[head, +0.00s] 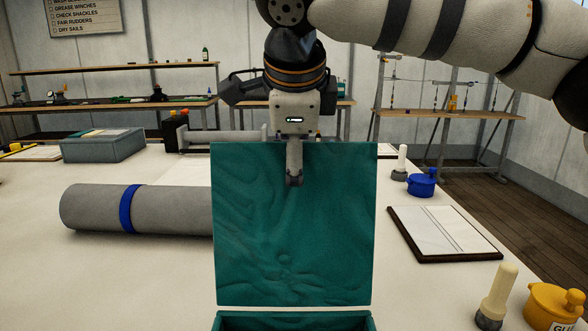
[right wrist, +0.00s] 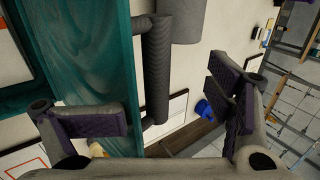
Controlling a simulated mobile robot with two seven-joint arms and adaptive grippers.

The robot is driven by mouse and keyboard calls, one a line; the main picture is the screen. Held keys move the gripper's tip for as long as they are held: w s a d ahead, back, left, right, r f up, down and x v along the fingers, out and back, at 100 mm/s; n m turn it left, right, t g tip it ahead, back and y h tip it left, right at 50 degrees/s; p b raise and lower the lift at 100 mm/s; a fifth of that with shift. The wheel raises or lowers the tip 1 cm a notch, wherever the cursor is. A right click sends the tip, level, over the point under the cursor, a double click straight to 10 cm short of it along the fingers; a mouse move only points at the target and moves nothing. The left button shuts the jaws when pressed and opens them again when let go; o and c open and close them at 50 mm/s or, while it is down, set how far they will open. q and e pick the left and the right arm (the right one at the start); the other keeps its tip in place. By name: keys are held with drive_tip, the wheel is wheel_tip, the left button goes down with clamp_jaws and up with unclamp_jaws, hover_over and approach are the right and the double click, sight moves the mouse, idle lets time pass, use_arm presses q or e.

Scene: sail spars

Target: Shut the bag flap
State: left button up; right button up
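The teal bag flap (head: 290,225) stands upright in the middle of the head view. The bag's rim (head: 290,318) shows below it, cut off by the bottom edge. My right gripper (head: 294,180) points down at the flap's top edge, with one finger seen on the near side of the flap. In the right wrist view my right gripper (right wrist: 175,115) is open, its pads wide apart. The teal flap (right wrist: 100,45) runs behind its left finger, and the right finger is beyond the flap's edge. I cannot tell whether the flap is touched. My left gripper is not in view.
A grey roll with a blue band (head: 129,209) lies left of the flap. A clipboard (head: 445,233), a blue pot (head: 421,184) and a yellow pot (head: 553,306) are on the right. A grey-blue box (head: 103,146) stands back left. Table is clear front left.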

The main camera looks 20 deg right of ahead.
drive_tip(key=shift+s+a+f, duration=0.1)
drive_tip(key=shift+s+f, duration=0.15)
drive_tip(key=shift+s, duration=0.1)
idle(0.3)
drive_tip(key=shift+s+r, duration=0.2)
drive_tip(key=c, duration=1.3)
drive_tip(key=shift+o, duration=0.3)
drive_tip(key=o, duration=0.7)
drive_tip(key=shift+w, duration=0.1)
drive_tip(key=o, duration=0.9)
drive_tip(key=shift+w+f, duration=0.2)
drive_tip(key=shift+w, duration=0.05)
drive_tip(key=shift+c, duration=0.2)
drive_tip(key=shift+s, duration=0.1)
